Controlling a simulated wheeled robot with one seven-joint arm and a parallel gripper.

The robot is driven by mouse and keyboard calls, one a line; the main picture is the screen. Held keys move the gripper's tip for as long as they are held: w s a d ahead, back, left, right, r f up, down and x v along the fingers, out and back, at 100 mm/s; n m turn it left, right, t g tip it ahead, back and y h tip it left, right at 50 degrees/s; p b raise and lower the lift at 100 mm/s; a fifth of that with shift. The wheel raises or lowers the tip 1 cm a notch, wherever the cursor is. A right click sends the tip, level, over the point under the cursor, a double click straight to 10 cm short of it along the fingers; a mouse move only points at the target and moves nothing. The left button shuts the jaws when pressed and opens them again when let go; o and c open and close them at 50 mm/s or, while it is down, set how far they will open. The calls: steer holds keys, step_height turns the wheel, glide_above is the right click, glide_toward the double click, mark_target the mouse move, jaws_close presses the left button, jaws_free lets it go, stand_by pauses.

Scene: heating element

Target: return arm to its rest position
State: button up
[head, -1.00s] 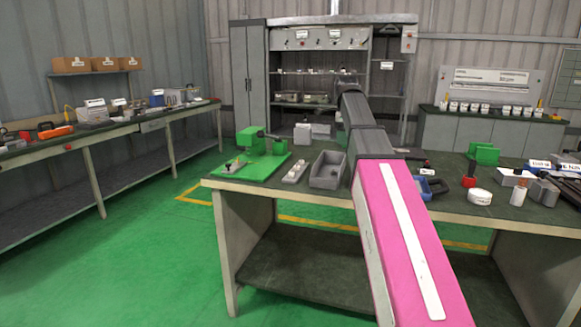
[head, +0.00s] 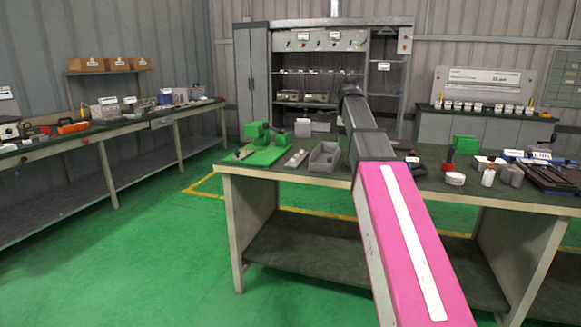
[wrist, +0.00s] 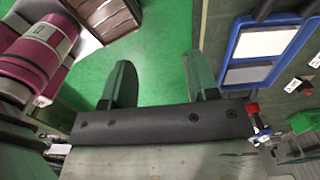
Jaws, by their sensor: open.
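My gripper (wrist: 160,82) shows in the wrist view with its two dark fingers wide apart. Nothing is between them but green floor seen beyond. My arm (head: 405,235) stretches forward from the bottom of the head view, with its pink link near and its dark links reaching out over the workbench (head: 400,195). The gripper itself cannot be made out in the head view.
On the workbench are a green fixture (head: 262,145), a grey bin (head: 324,157) and a white round container (head: 455,179). A blue-framed panel (wrist: 265,42) lies right of the fingers in the wrist view. A long side bench (head: 125,130) stands left. Green floor (head: 150,260) is open between them.

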steer(key=s+f+n, duration=0.7)
steer(key=f, duration=0.8)
steer(key=s+f+n, duration=0.7)
steer(key=f, duration=0.9)
steer(key=s+f+n, duration=0.7)
steer(key=f, duration=0.9)
steer(key=shift+a, duration=0.25)
